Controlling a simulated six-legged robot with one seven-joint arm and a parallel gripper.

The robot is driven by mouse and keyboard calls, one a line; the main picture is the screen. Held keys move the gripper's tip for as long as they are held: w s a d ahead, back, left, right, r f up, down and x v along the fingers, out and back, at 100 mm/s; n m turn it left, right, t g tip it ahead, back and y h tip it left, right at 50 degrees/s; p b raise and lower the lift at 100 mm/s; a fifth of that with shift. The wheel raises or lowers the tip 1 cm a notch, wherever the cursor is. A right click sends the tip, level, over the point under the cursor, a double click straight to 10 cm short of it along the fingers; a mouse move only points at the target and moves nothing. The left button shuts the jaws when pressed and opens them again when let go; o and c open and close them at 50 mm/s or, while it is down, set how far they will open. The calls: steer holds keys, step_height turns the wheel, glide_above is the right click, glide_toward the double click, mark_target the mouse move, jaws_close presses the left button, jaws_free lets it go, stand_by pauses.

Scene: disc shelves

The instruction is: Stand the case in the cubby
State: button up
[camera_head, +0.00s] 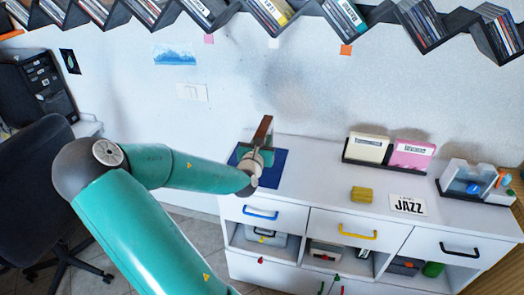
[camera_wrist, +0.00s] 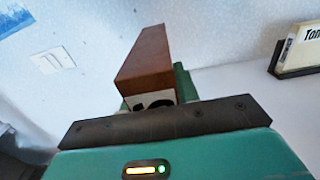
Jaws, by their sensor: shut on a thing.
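A brown case (camera_head: 263,130) is at the end of my arm, above the left end of the white cabinet. My gripper (camera_head: 262,150) is shut on it; the case sticks up beyond the gripper and leans a little. Open cubbies (camera_head: 284,255) also show under the cabinet's drawers. I cannot tell which cubby is meant.
A blue mat (camera_head: 271,174) lies under my gripper. On the white cabinet top (camera_head: 310,190) are a yellow block (camera_head: 362,194), a JAZZ card (camera_head: 408,205), a rack with cream and pink boxes (camera_head: 411,154) and a clear organiser (camera_head: 465,180). A dark chair (camera_head: 35,190) stands left.

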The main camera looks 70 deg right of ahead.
steer(key=d+f, duration=0.1)
steer(key=w+d+f, duration=0.1)
steer(key=f, duration=0.1)
steer(key=shift+w+d+f, duration=0.1)
steer(key=shift+d+f, duration=0.2)
steer(key=shift+d, duration=0.1)
steer(key=shift+w+d+f, duration=0.1)
steer(key=shift+f, duration=1.55)
steer(key=shift+f, duration=0.1)
steer(key=o, duration=1.1)
steer(key=a, duration=0.4)
steer(key=s+a, duration=0.1)
steer(key=a, duration=0.3)
steer(key=s+a, duration=0.1)
steer(key=a, duration=0.3)
